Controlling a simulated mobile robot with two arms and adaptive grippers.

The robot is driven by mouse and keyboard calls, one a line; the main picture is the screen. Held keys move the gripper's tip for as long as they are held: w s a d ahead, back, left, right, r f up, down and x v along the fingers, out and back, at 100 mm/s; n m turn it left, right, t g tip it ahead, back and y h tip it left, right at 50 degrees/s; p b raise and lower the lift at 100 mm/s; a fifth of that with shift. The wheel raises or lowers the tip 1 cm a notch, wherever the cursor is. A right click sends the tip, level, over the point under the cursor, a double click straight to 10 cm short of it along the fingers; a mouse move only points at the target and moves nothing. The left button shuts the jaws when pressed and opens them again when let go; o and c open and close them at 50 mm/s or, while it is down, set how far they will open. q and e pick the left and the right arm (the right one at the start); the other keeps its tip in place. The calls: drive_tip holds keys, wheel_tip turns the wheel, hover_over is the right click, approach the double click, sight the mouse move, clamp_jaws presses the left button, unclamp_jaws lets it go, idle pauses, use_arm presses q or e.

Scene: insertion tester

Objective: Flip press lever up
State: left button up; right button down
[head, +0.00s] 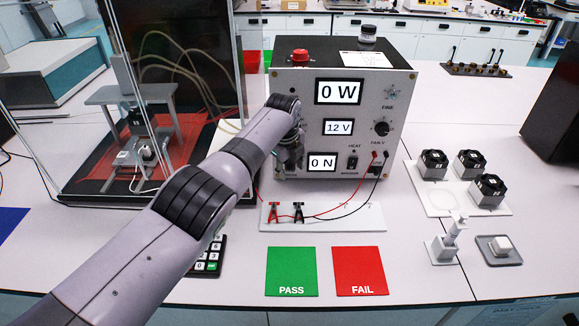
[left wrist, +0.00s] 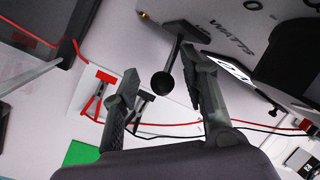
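A black lever with a round ball knob (left wrist: 162,82) sticks out from the light grey tester box, which shows in the left wrist view (left wrist: 225,20) and in the head view (head: 345,80). The lever points down from the panel near the "WATTS" label. My left gripper (left wrist: 165,85) is open, with one finger on each side of the knob; I see gaps between fingers and knob. In the head view my left gripper (head: 289,158) is at the lower left of the tester's front, and the lever is mostly hidden by it.
A white board (head: 340,222) with red and black clips and cables lies before the tester. Green PASS (head: 291,270) and red FAIL (head: 360,270) mats lie nearer. A clear enclosure (head: 100,150) stands left. Several fan units on a white tray (head: 440,203) stand right.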

use_arm(q)
drive_tip(key=shift+r, duration=0.1)
drive_tip(key=shift+d+r, duration=0.1)
drive_tip(key=shift+r, duration=0.35)
drive_tip(key=v, duration=1.1)
drive_tip(key=shift+s+f, duration=0.15)
drive_tip(key=shift+s, duration=0.05)
